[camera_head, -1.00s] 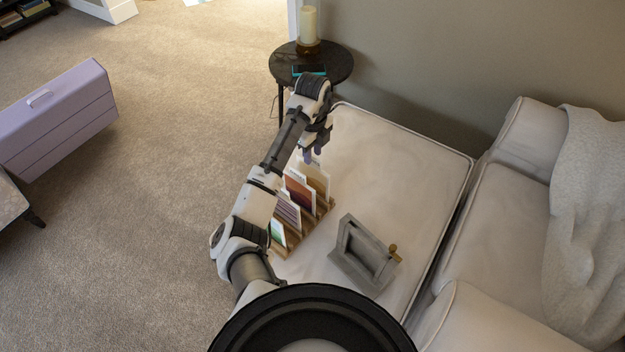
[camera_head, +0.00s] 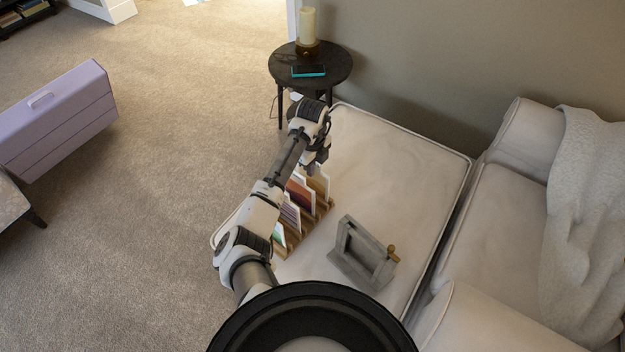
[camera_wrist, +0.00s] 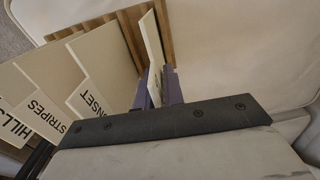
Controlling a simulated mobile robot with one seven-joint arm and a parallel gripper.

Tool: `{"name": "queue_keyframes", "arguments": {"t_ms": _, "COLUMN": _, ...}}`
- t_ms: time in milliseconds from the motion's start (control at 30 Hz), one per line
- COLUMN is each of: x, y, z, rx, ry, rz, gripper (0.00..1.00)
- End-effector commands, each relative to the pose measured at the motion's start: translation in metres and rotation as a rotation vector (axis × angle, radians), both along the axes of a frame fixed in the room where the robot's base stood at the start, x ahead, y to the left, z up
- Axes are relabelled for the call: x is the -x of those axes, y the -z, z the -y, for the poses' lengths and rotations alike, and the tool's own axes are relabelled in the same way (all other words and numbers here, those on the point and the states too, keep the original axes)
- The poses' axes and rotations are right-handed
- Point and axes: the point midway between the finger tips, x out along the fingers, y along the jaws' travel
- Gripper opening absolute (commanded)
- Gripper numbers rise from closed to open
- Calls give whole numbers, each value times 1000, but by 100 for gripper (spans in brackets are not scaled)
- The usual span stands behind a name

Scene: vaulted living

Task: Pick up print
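Several prints stand in a slatted wooden rack (camera_head: 293,245) on the pale seat. In the wrist view, cards labelled HILLS (camera_wrist: 14,124), STRIPES (camera_wrist: 38,108) and one ending in "NSET" (camera_wrist: 103,78) lean in a row at left. A further print (camera_wrist: 152,45) at the rack's far end stands nearly edge-on, its label unseen; its tan face (camera_head: 319,184) shows in the head view. My gripper (camera_wrist: 158,88) points down over this end print, with a purple finger on each side of it. Whether the fingers press on it is not clear.
A grey frame on a stand (camera_head: 362,254) sits on the seat right of the rack. The seat's right part is clear.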

Motion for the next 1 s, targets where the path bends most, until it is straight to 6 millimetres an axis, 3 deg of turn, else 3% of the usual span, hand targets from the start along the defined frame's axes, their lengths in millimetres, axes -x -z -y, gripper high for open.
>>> {"name": "queue_keyframes", "arguments": {"t_ms": 667, "x": 0, "y": -7, "z": 0, "rx": -1, "ry": 0, "rz": 1, "gripper": 0}}
{"name": "queue_keyframes", "arguments": {"t_ms": 867, "x": -1, "y": -32, "z": 0, "rx": 0, "ry": 2, "rz": 4, "gripper": 0}}
{"name": "queue_keyframes", "arguments": {"t_ms": 1000, "x": -1, "y": -62, "z": 0, "rx": -1, "ry": 2, "rz": 6, "gripper": 0}}
